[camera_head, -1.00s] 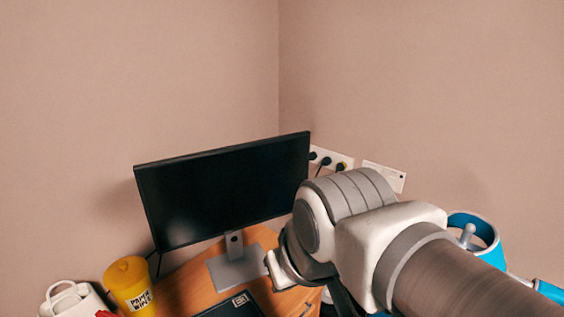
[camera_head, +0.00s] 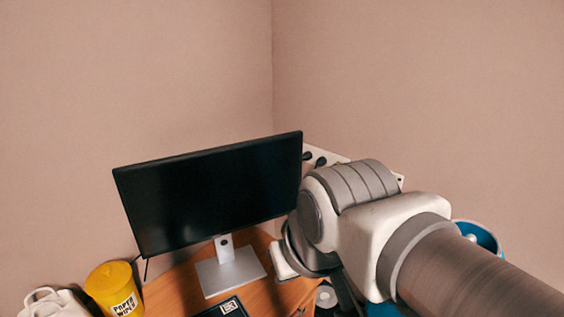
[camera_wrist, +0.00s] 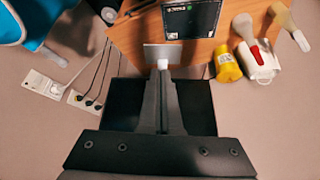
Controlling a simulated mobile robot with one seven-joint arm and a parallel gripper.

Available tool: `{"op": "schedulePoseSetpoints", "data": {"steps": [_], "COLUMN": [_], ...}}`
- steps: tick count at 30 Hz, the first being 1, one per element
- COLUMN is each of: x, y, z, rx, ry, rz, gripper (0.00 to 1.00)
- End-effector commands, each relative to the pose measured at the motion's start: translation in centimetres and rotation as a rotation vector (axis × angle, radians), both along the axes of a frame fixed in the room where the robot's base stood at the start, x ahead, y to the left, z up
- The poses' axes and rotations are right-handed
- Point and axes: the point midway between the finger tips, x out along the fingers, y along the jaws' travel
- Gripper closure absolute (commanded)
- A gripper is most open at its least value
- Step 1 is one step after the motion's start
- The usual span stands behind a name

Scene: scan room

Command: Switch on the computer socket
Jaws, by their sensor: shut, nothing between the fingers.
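A white wall socket strip (camera_head: 313,153) with black plugs is right of the monitor in the head view, partly hidden by my arm. In the wrist view the strip (camera_wrist: 76,99) lies left of my gripper with several black plugs and cables. A second white socket plate (camera_wrist: 42,84) is further left there, with a white plug. In the head view only a sliver of it shows behind my arm. Which one feeds the computer, and the switch positions, I cannot tell. My gripper (camera_wrist: 163,66) is shut and empty, over the monitor area and apart from both sockets.
The black monitor (camera_head: 210,190) stands on a wooden desk (camera_head: 180,287), close to my arm. A yellow wipes tub (camera_head: 115,288) and white containers stand at the desk's left. A blue-and-white object (camera_wrist: 25,20) is near the sockets. The wall above is bare.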

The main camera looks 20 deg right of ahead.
Motion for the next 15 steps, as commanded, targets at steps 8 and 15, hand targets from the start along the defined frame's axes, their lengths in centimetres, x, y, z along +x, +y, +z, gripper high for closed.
{"op": "schedulePoseSetpoints", "data": {"steps": [8, 15], "x": [4.5, 10.9], "y": [-1.0, -4.0], "z": [-0.8, -3.4], "rx": [0.185, 0.407], "ry": [0.010, 0.014], "rz": [-0.230, -0.626], "gripper": [1.00, 1.00]}}
